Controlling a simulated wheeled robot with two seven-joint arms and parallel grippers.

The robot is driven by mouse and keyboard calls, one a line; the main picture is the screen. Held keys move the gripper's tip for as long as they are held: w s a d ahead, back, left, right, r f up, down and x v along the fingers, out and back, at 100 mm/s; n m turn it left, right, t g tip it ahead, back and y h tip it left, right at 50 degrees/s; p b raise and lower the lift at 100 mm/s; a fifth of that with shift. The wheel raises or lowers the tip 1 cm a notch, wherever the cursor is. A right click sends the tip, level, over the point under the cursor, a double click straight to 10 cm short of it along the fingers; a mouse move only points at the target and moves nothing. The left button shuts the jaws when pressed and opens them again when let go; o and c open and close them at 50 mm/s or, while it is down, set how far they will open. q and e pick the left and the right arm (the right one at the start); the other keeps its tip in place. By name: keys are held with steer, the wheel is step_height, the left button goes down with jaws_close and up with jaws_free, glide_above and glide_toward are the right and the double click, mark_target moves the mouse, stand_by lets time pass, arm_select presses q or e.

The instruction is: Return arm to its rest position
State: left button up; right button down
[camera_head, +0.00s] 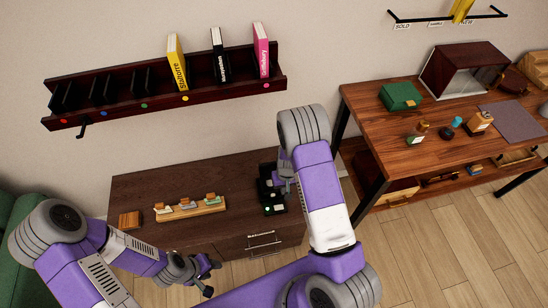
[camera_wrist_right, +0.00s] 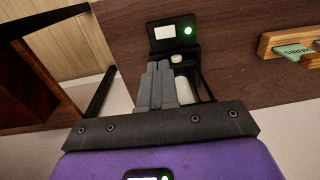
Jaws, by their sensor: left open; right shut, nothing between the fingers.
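My right arm reaches over the dark cabinet (camera_head: 150,185). My right gripper (camera_head: 286,184) is shut and empty beside the black device (camera_head: 268,208). In the right wrist view the closed grey fingers (camera_wrist_right: 160,82) point at this device (camera_wrist_right: 190,52), which shows a lit white screen and a green light. The fingers overlap the device in that view, so I cannot tell whether they touch it. My left gripper (camera_head: 208,274) is open and empty, low in front of the cabinet's front edge.
A wall shelf (camera_head: 130,92) holds three books. A wooden table (camera_head: 375,120) stands at the right, with a green box (camera_head: 400,97). A green sofa (camera_head: 20,215) is at far left.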

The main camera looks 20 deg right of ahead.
steer(key=s+a+y, duration=0.3)
steer(key=s+a, duration=1.2)
steer(key=s, duration=0.1)
steer(key=shift+s+f+t+y, duration=0.3)
steer(key=shift+s+f+y, duration=0.05)
steer(key=shift+y, duration=0.05)
steer(key=shift+m, duration=0.3)
